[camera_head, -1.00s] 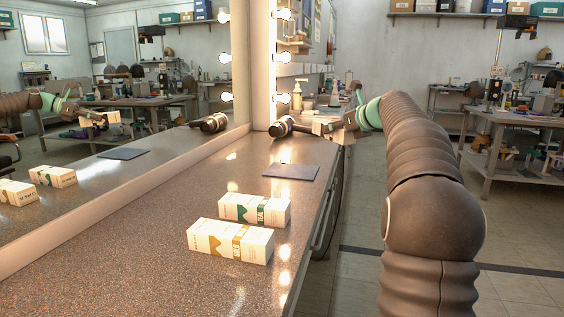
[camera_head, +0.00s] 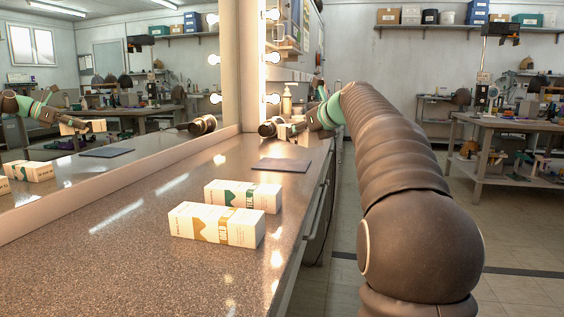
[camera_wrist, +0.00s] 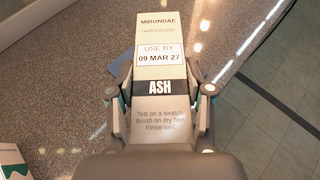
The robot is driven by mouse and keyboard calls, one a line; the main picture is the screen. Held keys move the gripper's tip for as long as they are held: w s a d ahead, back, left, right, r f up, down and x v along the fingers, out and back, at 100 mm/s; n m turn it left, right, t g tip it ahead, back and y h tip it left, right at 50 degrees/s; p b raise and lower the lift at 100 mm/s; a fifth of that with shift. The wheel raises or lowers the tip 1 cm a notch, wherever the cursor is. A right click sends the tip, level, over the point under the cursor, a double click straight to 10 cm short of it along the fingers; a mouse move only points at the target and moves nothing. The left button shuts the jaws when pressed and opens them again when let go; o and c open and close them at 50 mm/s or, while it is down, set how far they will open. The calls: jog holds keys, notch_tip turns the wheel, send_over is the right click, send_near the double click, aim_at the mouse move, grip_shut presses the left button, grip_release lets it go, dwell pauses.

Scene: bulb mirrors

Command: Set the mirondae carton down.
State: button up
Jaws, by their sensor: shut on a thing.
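The mirondae carton (camera_wrist: 160,119) is a long pale box marked ASH and USE BY 09 MAR 27. My gripper (camera_wrist: 160,88) is shut on its sides in the wrist view, with its printed face towards the camera. In the head view my gripper (camera_head: 303,123) is at the far end of the counter, and the carton (camera_head: 292,132) shows only small and partly hidden.
Two similar cartons, one with teal marks (camera_head: 243,195) and one with ochre marks (camera_head: 216,224), lie on the counter (camera_head: 130,255) before the mat. A dark cylinder (camera_head: 268,129) lies beside my gripper. The mirror (camera_head: 60,195) runs along the left. Floor lies to the right.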

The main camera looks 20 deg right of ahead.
send_over(283, 168)
notch_tip(283, 168, down, 3)
jog(key=shift+w+f+b, duration=0.1)
jog(key=shift+f+b, duration=0.1)
jog(key=shift+b, duration=0.25)
jog(key=shift+f+b, duration=0.95)
jog(key=shift+f, duration=1.05)
jog(key=shift+w+f, duration=0.1)
jog(key=shift+f, duration=0.05)
jog(key=o, duration=1.4)
jog(key=shift+s+d+r, duration=0.1)
jog(key=shift+s+r, duration=0.2)
jog(key=p+v, duration=0.1)
jog(key=v, duration=1)
jog(key=shift+s+r, duration=0.15)
